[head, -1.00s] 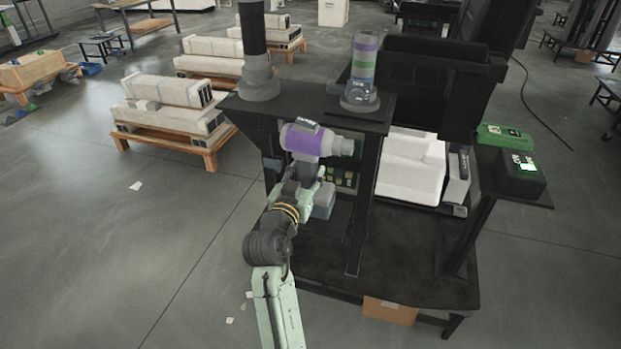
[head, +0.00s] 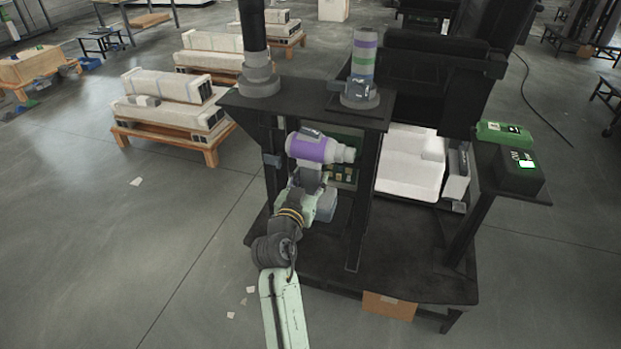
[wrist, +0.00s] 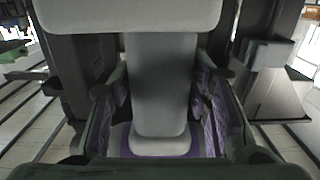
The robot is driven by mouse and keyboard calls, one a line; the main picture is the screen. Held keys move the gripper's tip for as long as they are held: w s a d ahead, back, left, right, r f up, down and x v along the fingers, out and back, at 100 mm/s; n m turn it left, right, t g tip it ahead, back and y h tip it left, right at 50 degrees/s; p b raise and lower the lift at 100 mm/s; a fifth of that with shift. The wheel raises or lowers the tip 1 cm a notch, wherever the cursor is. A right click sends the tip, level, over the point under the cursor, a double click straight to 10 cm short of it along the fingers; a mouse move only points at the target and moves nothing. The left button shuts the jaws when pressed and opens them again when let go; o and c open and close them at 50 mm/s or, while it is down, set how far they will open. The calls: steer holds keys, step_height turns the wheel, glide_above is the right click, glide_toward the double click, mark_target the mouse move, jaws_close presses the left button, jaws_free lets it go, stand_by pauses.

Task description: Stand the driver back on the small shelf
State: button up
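The driver (head: 318,149) has a white body with a wide purple band, a grey handle and a nose pointing right. My gripper (head: 310,182) is shut on its handle and holds it up at the front of the dark workstation. In the wrist view the driver's grey handle (wrist: 157,75) stands between the two fingers of my gripper (wrist: 160,100), and its pale body crosses the top. A small dark shelf (head: 485,208) on the right bears a green case and a black box. A higher dark shelf (head: 305,108) is behind the driver. I cannot tell which is the task's shelf.
The higher shelf bears a dark post (head: 258,60) and a banded signal column (head: 362,65). The green case (head: 503,132) and black box (head: 517,170) stand on the right shelf. A white block (head: 408,170) sits inside the workstation.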

steer(key=o, duration=0.3)
steer(key=shift+r+p, duration=0.3)
steer(key=b+v, duration=0.4)
steer(key=v, duration=0.8)
